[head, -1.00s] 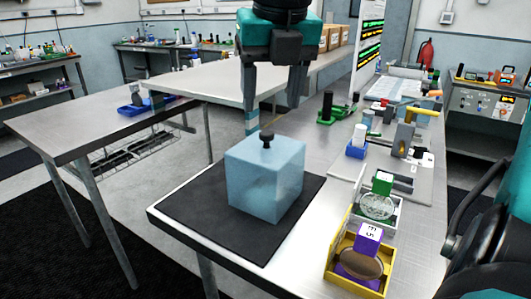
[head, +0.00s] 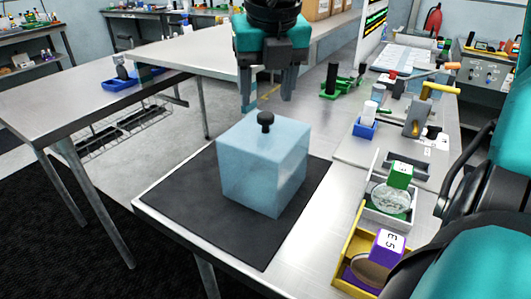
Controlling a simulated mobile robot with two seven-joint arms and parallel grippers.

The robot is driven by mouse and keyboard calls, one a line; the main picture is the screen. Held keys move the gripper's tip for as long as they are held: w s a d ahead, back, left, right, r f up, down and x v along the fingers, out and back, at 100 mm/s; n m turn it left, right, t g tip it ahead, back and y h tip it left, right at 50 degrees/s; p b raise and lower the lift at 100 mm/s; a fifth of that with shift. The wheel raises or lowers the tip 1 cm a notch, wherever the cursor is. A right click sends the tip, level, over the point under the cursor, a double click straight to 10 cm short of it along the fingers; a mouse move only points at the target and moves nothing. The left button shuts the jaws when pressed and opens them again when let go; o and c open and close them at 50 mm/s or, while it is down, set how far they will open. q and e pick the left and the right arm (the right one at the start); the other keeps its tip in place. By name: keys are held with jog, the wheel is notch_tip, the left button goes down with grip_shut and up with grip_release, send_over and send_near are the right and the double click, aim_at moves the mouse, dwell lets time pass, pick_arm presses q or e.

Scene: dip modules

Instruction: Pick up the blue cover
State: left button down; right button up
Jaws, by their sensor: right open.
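The blue cover (head: 262,170) is a pale blue, see-through box with a black knob (head: 266,119) on top. It stands upright on a black mat (head: 183,200) at the near end of the middle bench. What is under it cannot be made out. My right gripper (head: 267,98) hangs with fingers pointing down, open and empty. In the head view its two fingers show just above and behind the knob, apart from the cover. My left gripper is not in view.
To the right are a yellow tray (head: 345,262) with a purple block, a white tray (head: 372,211) with a green block and glass dish, and a blue holder (head: 364,129). Another table (head: 60,105) stands left. The mat around the cover is clear.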

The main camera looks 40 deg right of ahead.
aim_at(266, 116)
jog(key=shift+d+x, duration=0.1)
jog(key=shift+x, duration=1.45)
jog(key=shift+d+x, duration=0.15)
jog(key=shift+x, duration=1.35)
jog(key=shift+s, duration=0.1)
jog(key=shift+c, duration=0.3)
grip_shut()
